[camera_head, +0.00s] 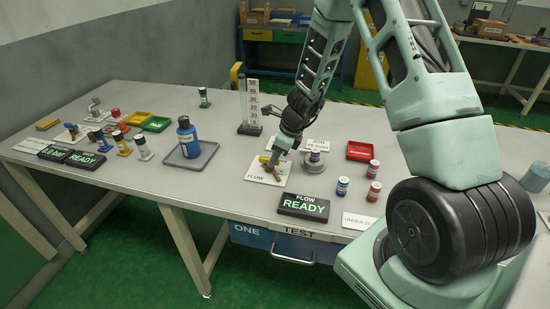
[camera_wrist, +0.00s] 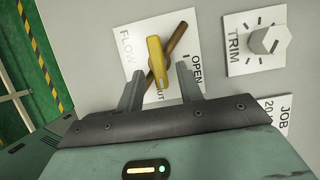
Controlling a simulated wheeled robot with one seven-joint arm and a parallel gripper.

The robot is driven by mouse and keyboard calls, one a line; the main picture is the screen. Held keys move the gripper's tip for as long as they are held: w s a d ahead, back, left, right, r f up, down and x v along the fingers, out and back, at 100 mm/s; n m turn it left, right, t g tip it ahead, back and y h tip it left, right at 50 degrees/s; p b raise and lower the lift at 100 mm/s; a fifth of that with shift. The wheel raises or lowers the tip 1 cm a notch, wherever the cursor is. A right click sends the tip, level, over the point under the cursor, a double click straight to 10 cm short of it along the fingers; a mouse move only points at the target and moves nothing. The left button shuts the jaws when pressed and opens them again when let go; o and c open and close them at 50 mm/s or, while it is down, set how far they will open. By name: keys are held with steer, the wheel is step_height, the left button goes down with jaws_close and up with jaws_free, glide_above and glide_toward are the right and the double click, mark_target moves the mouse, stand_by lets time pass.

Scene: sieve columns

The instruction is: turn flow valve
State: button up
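The flow valve has a yellow handle (camera_wrist: 156,60) and a brown bar (camera_wrist: 174,46) that crosses it at a slant. It sits on a white plate (camera_wrist: 132,30) marked FLOW and OPEN, with a partly covered word near the fingers. In the head view, the plate (camera_head: 282,178) lies on the table and my gripper hides part of the valve. My gripper (camera_wrist: 158,76) is open, its fingers to either side of the handle's near end with gaps visible. In the head view, my gripper (camera_head: 272,158) points down over the valve.
A TRIM knob (camera_wrist: 268,40) is right of the valve. A FLOW READY display (camera_head: 303,204) stands in front. A jar (camera_head: 315,155), small bottles (camera_head: 342,186) and a red tray (camera_head: 361,151) are right; a measuring column (camera_head: 249,105) and blue bottle (camera_head: 188,137) are left.

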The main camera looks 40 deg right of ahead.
steer(key=shift+a+f, duration=0.1)
steer(key=shift+f, duration=0.15)
jaws_close()
